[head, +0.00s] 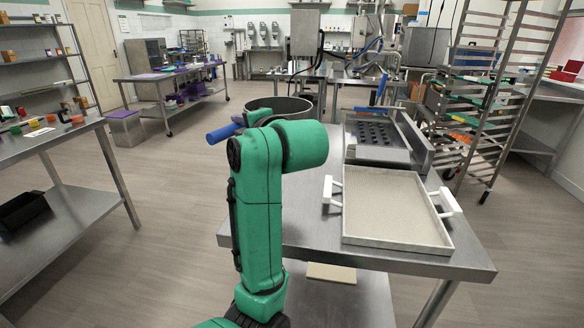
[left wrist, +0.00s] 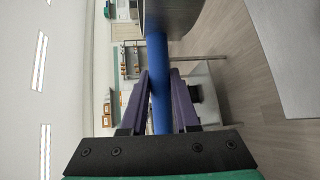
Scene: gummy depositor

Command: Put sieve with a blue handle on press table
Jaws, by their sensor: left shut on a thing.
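The sieve (head: 280,104) is a round grey metal drum with a blue handle (head: 222,133). In the head view it shows just beyond my green left arm, which hides its lower part. My left gripper (left wrist: 159,82) is shut on the blue handle in the left wrist view, with a dark purple finger on each side. The sieve's metal side (left wrist: 175,14) shows at the top of that view. The steel press table (head: 312,205) stands to the right of my arm. Whether the sieve touches its top cannot be told. My right gripper is not in view.
A white-handled tray (head: 398,210) lies on the right of the press table, in front of a steel unit with a dark-holed plate (head: 378,133). A tall rack (head: 480,100) stands behind right. A side table (head: 50,140) is at left. Floor between is clear.

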